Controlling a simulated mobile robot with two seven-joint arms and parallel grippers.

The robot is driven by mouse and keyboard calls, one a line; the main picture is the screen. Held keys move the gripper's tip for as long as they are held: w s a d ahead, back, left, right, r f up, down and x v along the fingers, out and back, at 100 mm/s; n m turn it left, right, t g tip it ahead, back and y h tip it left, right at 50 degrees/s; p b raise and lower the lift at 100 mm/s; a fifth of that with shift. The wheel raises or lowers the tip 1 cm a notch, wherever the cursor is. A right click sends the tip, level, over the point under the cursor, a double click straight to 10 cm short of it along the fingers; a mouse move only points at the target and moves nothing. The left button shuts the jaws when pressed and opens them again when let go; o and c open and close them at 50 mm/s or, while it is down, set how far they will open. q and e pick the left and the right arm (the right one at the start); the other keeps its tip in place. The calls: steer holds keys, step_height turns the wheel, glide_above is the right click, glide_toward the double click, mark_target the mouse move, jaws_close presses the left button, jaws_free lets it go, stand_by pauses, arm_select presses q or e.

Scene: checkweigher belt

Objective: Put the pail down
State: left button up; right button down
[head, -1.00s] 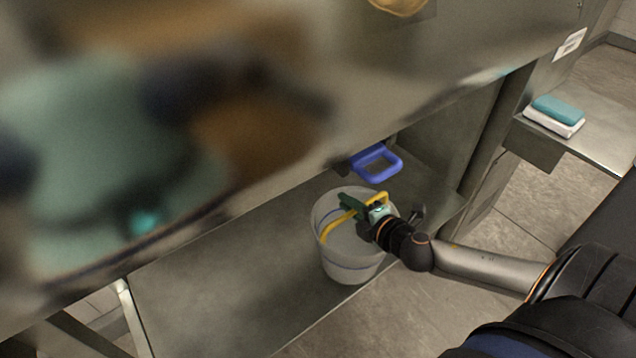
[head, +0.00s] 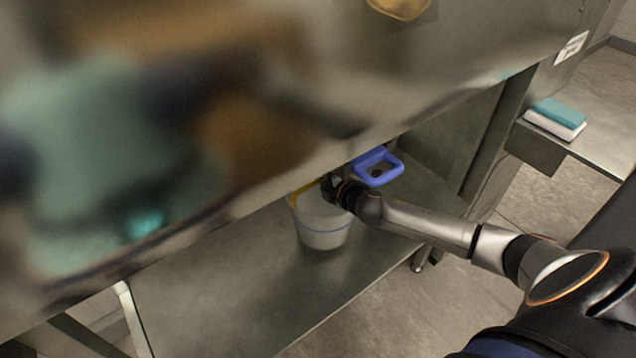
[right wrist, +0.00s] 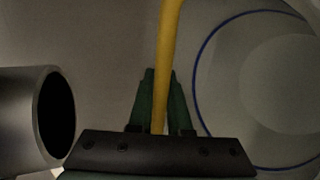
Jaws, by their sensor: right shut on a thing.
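The pail (head: 325,228) is pale, with a thin blue line around it and a yellow handle (head: 304,192). It is upright at the lower shelf (head: 230,285), partly under the upper counter. I cannot tell whether its base touches the shelf. My right gripper (head: 328,188) is shut on the handle above the pail's rim. In the right wrist view the yellow handle (right wrist: 168,60) runs between the green fingers, and part of the pail (right wrist: 225,75) with its blue ring lies to the right. My left gripper cannot be made out.
A blue handle-like loop (head: 380,178) is close to my right wrist. The counter edge (head: 430,118) overhangs the shelf. A metal tube (right wrist: 35,110) is left of the fingers. A teal and white stack (head: 556,118) lies on a side table. The shelf's left part is bare.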

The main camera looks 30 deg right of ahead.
step_height(320, 180, down, 3)
steer(key=shift+f+b, duration=0.2)
steer(key=shift+b, duration=0.5)
steer(key=c, duration=0.8)
jaws_free()
steer(key=shift+c, duration=0.2)
steer(key=shift+r, duration=0.1)
steer(key=shift+p+v, duration=1)
steer(key=shift+v, duration=5.05)
